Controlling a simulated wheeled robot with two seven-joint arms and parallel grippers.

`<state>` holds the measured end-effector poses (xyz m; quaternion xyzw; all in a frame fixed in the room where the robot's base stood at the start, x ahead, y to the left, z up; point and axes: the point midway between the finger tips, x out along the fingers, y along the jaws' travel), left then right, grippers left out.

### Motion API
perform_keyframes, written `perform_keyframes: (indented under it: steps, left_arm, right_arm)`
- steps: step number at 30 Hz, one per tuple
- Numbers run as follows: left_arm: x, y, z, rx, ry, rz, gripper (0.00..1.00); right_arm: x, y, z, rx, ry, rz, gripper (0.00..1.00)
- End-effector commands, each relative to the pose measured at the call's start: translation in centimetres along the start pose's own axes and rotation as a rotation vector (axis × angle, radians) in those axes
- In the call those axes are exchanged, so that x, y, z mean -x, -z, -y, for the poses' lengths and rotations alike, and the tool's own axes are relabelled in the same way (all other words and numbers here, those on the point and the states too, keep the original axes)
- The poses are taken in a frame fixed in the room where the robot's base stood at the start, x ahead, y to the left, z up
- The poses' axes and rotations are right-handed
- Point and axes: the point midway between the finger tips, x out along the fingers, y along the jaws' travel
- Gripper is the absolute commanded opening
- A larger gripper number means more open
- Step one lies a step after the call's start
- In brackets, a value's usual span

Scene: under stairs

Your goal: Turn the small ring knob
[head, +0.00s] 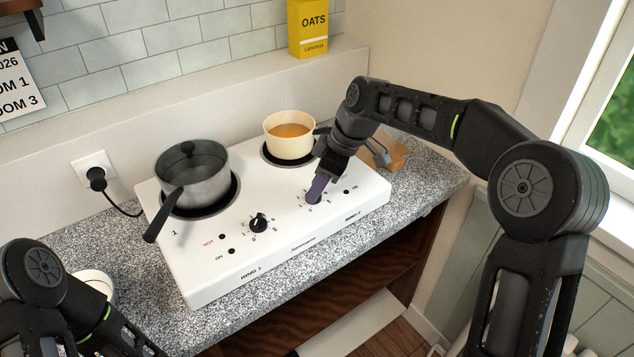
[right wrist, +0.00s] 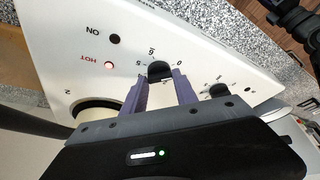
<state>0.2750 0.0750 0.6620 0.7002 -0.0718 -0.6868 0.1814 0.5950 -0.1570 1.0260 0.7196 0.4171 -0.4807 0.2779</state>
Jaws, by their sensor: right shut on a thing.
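The white two-ring hotplate (head: 270,230) stands on the speckled counter. The small ring is the rear right one, under a cream pot (head: 290,136) of orange soup. Its black knob (right wrist: 160,70) sits between the purple fingers of my right gripper (right wrist: 160,86) in the right wrist view, with dial marks around it. In the head view my right gripper (head: 315,192) points down at the panel and hides this knob. It is shut on the knob. The HOT lamp (right wrist: 109,65) beside mark 2 shows a bright red-white dot; the ON lamp (right wrist: 115,38) is dark. My left gripper is out of view.
The other knob (head: 258,222) is at the left of the panel. A lidded grey saucepan (head: 195,172) covers the large ring, its handle toward the front left. A wooden object (head: 388,150) lies behind my right gripper. A yellow oats box (head: 308,28) stands on the ledge.

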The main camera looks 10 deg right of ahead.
Motion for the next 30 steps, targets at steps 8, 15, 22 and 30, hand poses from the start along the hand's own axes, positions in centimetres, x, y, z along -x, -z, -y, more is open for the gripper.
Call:
perform_keyframes:
  steps: [8, 15, 22, 30]
  left_arm:
    - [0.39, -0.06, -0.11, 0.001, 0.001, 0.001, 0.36]
    - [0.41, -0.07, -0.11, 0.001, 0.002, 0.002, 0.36]
    - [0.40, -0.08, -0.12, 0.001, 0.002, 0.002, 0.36]
    - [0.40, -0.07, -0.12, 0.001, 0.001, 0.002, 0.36]
  right_arm:
    - [0.09, 0.05, -0.18, 0.102, 0.040, -0.001, 0.00]
    - [0.07, 0.01, -0.21, 0.121, 0.047, 0.000, 0.00]
    - [0.06, 0.01, -0.21, 0.121, 0.047, 0.000, 0.00]
    - [0.02, 0.00, -0.17, 0.120, 0.048, 0.001, 0.55]
